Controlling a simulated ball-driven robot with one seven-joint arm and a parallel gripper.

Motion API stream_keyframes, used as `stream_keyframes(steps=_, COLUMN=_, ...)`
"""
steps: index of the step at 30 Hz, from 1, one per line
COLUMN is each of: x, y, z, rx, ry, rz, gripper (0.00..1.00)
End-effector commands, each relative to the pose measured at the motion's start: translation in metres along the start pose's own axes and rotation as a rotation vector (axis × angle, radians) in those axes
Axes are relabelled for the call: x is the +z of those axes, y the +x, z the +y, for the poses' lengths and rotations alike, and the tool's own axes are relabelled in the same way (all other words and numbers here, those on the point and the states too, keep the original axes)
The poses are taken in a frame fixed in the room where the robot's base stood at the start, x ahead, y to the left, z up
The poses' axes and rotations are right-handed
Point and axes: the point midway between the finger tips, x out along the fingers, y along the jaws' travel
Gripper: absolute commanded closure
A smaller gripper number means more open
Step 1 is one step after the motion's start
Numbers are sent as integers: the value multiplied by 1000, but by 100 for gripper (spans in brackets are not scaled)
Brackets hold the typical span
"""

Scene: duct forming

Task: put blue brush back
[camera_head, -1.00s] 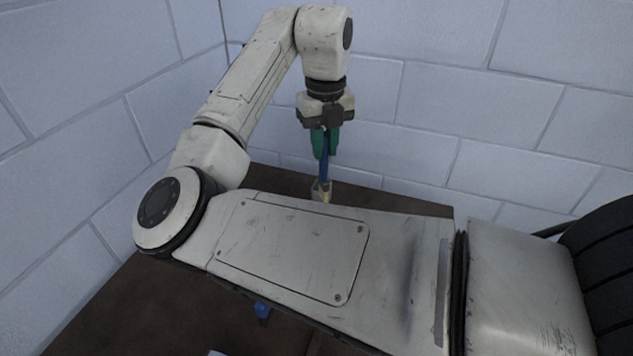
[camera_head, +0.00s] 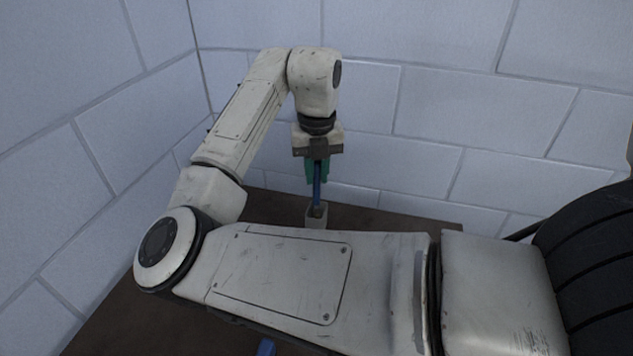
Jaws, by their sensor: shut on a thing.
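The blue brush (camera_head: 317,190) hangs upright below my gripper (camera_head: 317,172), which has green fingers and is shut on the brush's upper part. The brush's lower end meets the top of a small light-grey holder (camera_head: 316,216) on the brown table. Whether the end is inside the holder or just behind its rim I cannot tell. My arm hides the foot of the holder.
The brown table (camera_head: 110,318) stands in a corner of pale block walls (camera_head: 420,95). A blue thing (camera_head: 266,347) shows partly at the bottom edge, below my arm. My arm covers much of the table.

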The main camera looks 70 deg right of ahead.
Motion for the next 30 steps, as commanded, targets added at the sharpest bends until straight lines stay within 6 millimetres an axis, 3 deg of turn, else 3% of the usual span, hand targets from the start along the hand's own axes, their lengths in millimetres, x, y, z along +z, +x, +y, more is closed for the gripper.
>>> stream_keyframes(steps=6, x=-1, y=28, z=0, rx=-2, ry=-2, rz=2, gripper=100)
stream_keyframes(steps=17, x=0, y=34, z=0, rx=0, ry=-1, rz=1, gripper=100)
stream_keyframes(steps=18, x=0, y=34, z=0, rx=0, ry=-1, rz=1, gripper=79)
stream_keyframes(steps=26, x=0, y=33, z=0, rx=0, ry=-1, rz=1, gripper=54)
stream_keyframes(steps=30, x=0, y=33, z=0, rx=0, ry=-1, rz=1, gripper=54)
